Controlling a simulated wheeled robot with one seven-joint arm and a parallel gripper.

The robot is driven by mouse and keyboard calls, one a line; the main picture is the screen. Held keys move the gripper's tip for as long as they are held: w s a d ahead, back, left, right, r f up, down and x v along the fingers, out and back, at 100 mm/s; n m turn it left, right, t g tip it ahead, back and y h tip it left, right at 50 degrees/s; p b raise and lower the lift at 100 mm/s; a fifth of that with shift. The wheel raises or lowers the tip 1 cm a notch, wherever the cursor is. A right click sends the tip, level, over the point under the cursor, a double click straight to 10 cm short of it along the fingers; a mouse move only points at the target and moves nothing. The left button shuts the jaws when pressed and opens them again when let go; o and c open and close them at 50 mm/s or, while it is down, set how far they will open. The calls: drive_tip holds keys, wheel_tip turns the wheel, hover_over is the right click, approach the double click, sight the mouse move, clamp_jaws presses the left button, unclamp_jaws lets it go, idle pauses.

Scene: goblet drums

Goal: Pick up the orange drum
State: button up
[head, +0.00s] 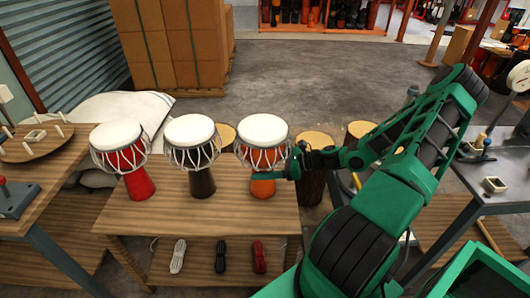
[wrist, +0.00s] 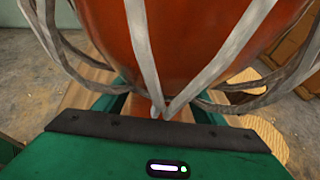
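The orange drum (head: 263,187) stands upright on the wooden table, rightmost of three goblet drums, with a white head and pale rope lacing. My gripper (head: 268,176) reaches in from the right at the drum's narrow waist, with one green finger across its near side. In the wrist view the orange drum (wrist: 205,40) fills the top, its laced bowl very close above my gripper (wrist: 155,108). Green finger parts show on both sides of the waist. The far finger is hidden in the head view, and I cannot tell whether the fingers press on the drum.
A dark drum (head: 201,183) and a red drum (head: 138,184) stand to the left on the same table (head: 230,215). Rope bundles (head: 220,256) lie on the lower shelf. Log stumps (head: 314,141) stand behind, close to my wrist. A side table (head: 505,180) is at right.

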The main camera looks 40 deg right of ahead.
drive_tip(key=c, duration=1.4)
drive_tip(key=shift+o, duration=0.2)
drive_tip(key=shift+r, duration=0.1)
